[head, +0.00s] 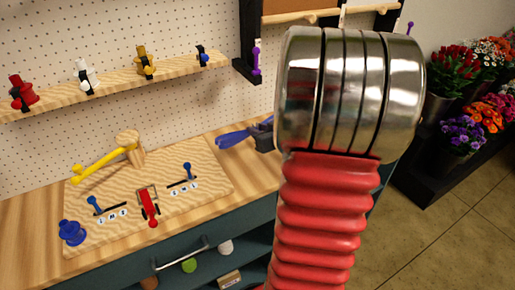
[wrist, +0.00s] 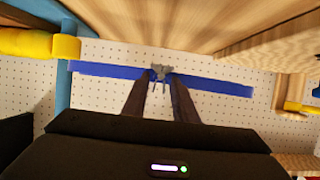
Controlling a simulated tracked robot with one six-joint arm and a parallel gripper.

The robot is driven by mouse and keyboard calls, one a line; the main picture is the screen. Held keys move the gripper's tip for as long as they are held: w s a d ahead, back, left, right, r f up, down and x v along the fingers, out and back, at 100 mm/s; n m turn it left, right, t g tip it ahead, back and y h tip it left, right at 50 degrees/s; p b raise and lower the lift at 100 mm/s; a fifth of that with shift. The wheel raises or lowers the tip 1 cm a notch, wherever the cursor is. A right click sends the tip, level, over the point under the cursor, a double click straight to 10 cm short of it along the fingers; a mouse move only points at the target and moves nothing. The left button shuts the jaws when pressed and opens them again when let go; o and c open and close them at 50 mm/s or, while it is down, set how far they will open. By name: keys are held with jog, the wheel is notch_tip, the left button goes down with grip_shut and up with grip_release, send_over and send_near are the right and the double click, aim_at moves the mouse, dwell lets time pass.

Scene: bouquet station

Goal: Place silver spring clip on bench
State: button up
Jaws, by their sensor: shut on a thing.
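My gripper (wrist: 161,84) shows in the wrist view with two dark fingers closed on a small grey piece, which I take for the silver spring clip (wrist: 161,71). A blue bar (wrist: 215,85) runs out to both sides of it; I cannot tell whether it belongs to the clip. In the head view, a blue and dark shape (head: 240,135) juts out left of my arm over the right part of the bench; the clip cannot be made out there. The wooden bench (head: 25,215) has bare wood at its left end and right of the board.
A wall shelf (head: 115,78) holds several coloured clamps. My arm hides the bench's right end. Flowers (head: 462,135) stand at right.

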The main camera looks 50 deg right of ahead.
aim_at(258, 154)
jog(key=shift+f, duration=1.65)
jog(key=shift+f, duration=0.1)
jog(key=shift+f, duration=2)
jog(key=shift+f, duration=0.1)
jog(key=o, duration=1)
jog(key=shift+r, duration=0.2)
